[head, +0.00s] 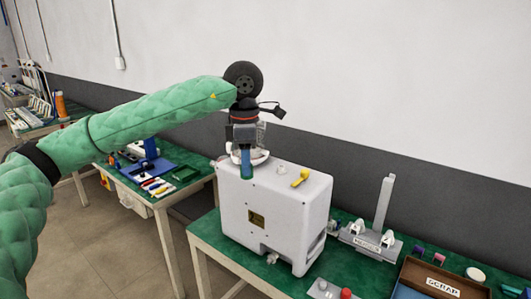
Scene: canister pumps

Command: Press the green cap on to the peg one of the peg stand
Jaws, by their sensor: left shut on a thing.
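My left gripper (247,175) points down at the top left of a large white canister (285,218). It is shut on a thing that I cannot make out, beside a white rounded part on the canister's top. A teal-blue piece shows at the fingertips; I cannot tell whether it is a finger or a held thing. A grey stand (370,240) with an upright post and a front label is right of the canister; I cannot tell whether it is the peg stand. I cannot pick out the green cap. My right gripper is out of view.
The canister stands on a green-topped table (213,236). A yellow part (300,177) lies on its top. A scrap tray (442,283), small purple pieces (418,250) and a red knob (346,293) are to the right. Another table with tools (158,186) is behind left.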

